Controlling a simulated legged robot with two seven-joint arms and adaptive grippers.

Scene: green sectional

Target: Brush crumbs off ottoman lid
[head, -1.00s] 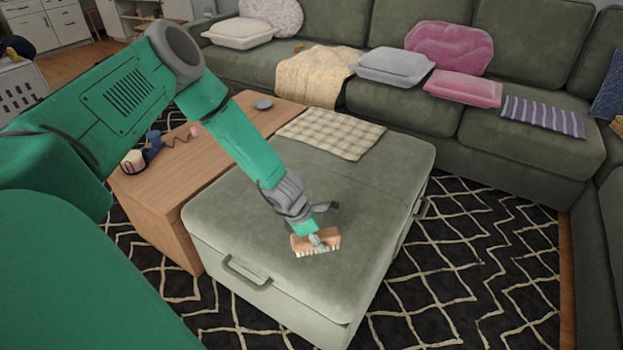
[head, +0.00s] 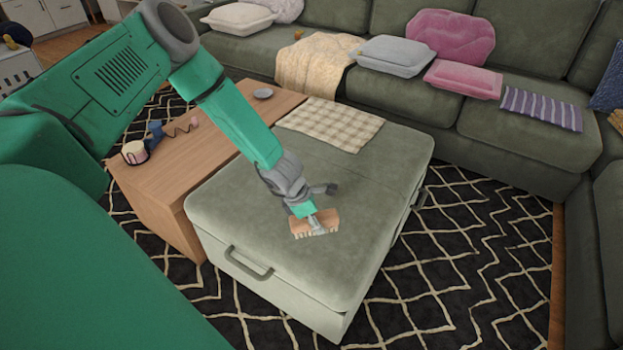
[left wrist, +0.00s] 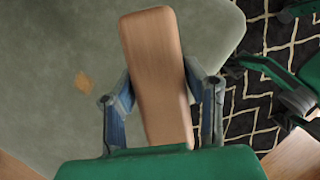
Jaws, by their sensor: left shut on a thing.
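The ottoman (head: 365,190) has a grey-green padded lid and stands in the middle of the head view. My left gripper (head: 313,216) is shut on a brush (head: 324,220) with a wooden back and pale bristles, over the near middle of the lid. I cannot tell whether the bristles touch the lid. In the left wrist view the brush's wooden back (left wrist: 156,75) sits between the two fingers. A small tan patch (left wrist: 84,82), possibly crumbs, lies on the lid left of the brush. My right gripper does not show clearly in either view.
A checked cloth (head: 330,124) lies on the lid's far end. A green sectional (head: 520,140) runs behind and right. Patterned rug (head: 470,270) lies between.

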